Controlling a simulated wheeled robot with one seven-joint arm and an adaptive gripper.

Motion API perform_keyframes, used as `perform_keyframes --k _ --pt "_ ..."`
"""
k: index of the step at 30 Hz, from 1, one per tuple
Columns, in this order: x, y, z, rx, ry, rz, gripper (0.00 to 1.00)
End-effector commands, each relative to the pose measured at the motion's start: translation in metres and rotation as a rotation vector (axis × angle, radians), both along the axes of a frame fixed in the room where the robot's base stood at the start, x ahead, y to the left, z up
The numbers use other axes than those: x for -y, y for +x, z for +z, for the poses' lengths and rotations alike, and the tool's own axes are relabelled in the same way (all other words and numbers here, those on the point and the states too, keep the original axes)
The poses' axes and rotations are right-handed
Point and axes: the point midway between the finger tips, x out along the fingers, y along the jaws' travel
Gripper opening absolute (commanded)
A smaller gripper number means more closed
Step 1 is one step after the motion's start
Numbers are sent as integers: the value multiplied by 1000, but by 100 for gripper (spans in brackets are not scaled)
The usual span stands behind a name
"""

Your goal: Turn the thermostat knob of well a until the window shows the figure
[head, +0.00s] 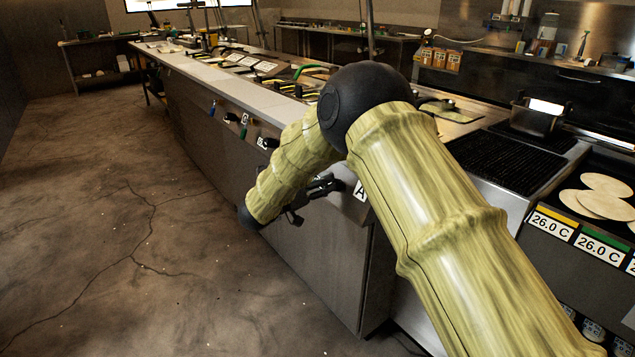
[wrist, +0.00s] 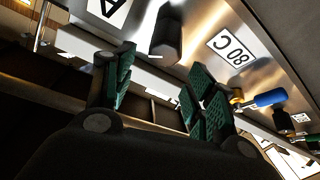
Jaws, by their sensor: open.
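The thermostat knob (wrist: 167,36), a dark block, sticks out of a metal panel in the wrist view. The letter A label (wrist: 108,10) is to its left, upside down. The window (wrist: 232,47) to its right reads 80 C, also turned over. My gripper (wrist: 160,72) is open, with green-padded fingers on either side below the knob; they appear apart from it, with nothing between them. In the head view, my gripper (head: 328,187) is at the counter's front by the A label (head: 360,191). The knob cannot be made out there, partly behind my arm.
A blue-handled brass valve (wrist: 266,99) is right of my gripper in the wrist view. The long counter (head: 240,95) carries tools and more labels. A griddle at right holds tortillas (head: 600,203) above 26.0 C displays (head: 551,223). The cracked floor (head: 110,230) at left is clear.

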Motion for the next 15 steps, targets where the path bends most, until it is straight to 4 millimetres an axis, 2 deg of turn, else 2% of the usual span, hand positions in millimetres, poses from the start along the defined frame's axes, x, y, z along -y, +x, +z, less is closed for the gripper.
perform_keyframes --k 8,15 --pt "-1 -1 0 0 0 0 55" --pt "-10 -11 2 -1 1 1 55"
